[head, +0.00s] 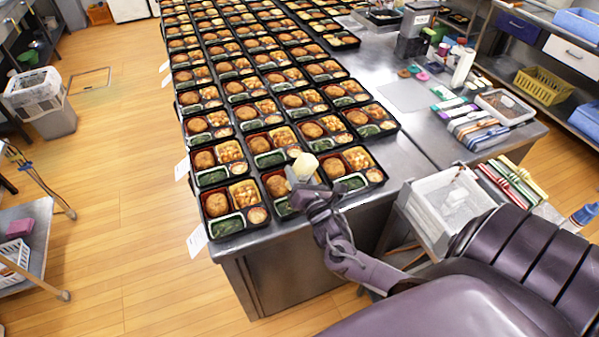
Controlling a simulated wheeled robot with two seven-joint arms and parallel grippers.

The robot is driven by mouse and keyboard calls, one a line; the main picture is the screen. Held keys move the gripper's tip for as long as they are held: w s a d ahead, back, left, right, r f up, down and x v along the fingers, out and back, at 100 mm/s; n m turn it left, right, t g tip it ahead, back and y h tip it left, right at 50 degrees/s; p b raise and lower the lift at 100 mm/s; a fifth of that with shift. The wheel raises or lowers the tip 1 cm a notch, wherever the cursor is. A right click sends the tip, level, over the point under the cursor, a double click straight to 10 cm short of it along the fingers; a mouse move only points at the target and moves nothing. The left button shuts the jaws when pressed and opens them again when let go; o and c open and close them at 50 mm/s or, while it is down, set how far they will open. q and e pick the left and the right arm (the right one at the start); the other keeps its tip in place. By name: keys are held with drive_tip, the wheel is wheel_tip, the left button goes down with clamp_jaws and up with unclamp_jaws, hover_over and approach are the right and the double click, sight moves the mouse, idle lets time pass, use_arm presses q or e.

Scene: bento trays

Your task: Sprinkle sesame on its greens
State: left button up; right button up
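Black bento trays stand in rows on the steel table, each with fried food, a red-edged compartment and dark greens. My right gripper (303,184) is over the front row, above the middle tray (267,193). It appears shut on a pale yellow rounded object (304,166), perhaps the sesame container; its opening and any sesame cannot be made out. The gripper partly hides that tray and its greens (283,207). The greens of the front left tray (227,226) and front right tray (353,183) are in plain view. My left gripper is not in view.
The steel table (280,262) ends just in front of the front row. A white bin (442,205) stands to the right of my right arm. Striped packets (474,128) and a box (503,105) lie on the right counter.

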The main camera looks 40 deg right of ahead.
sight(300, 164)
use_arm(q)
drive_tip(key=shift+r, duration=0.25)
use_arm(e)
drive_tip(key=shift+r, duration=0.25)
